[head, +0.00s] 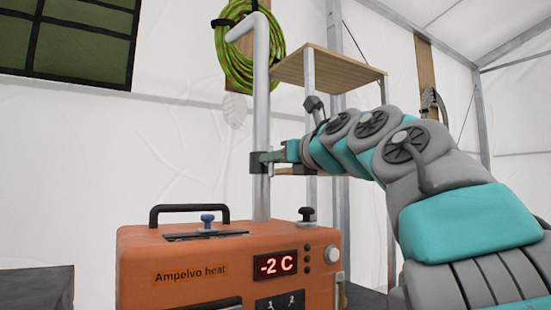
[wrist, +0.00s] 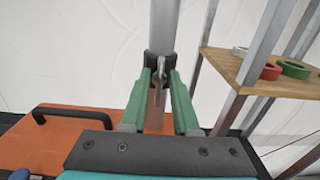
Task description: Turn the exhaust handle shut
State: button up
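The exhaust pipe (head: 261,100) rises from the orange heater (head: 190,275) and bends left at its top; it also shows in the wrist view (wrist: 164,25). A dark collar (wrist: 160,65) sits around the pipe with a small grey metal handle (wrist: 159,77) on its near side. In the head view the collar (head: 256,163) is partly hidden by my gripper (head: 274,157). In the wrist view the green fingers of my gripper (wrist: 159,84) are apart, one on each side of the handle, with gaps visible. The tips are close to the collar; contact is unclear.
The heater has a black carrying handle (head: 189,210), a blue knob (head: 208,221), a black knob (head: 306,213) and a display reading -2 C (head: 276,264). A wooden shelf (head: 325,70) on metal posts stands right of the pipe, close to my arm. A green hose (head: 236,75) hangs behind.

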grip_shut()
jog(key=shift+n, duration=0.3)
jog(key=n, duration=0.5)
jog(key=n+b, duration=0.1)
jog(key=n, duration=1.1)
jog(key=shift+s+a+f, duration=0.2)
jog(key=shift+a+f, duration=0.1)
dwell(0.5)
jog(key=shift+f+n, duration=0.1)
jog(key=shift+n, duration=0.2)
jog(key=shift+o, duration=1.2)
grip_release()
